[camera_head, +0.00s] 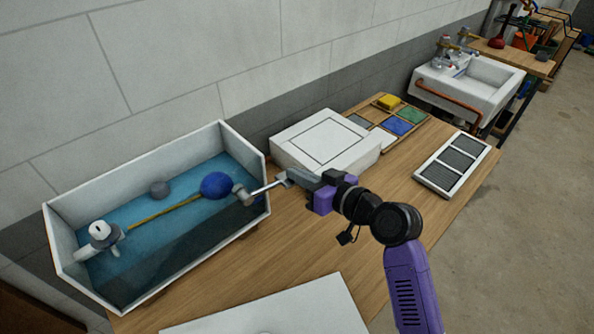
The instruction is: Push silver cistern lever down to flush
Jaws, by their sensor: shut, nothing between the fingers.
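The open white cistern (72,262) stands on the wooden bench at the left, with blue water inside. The silver lever (263,189) sticks out from the cistern's right end wall towards my gripper. My gripper (287,178) is shut and empty, with its tips at the lever's outer end. I cannot tell whether they touch the lever or sit just above it. In the cistern, a blue ball float (217,185) sits at the end of a brass rod (165,212), near the lever's inner end.
A white box with a square lid (325,140) stands just behind my gripper. Coloured tiles (397,126) and a grey grille panel (454,163) lie further right on the bench (225,278). A white sink (470,80) is beyond. A white panel (285,308) lies in front.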

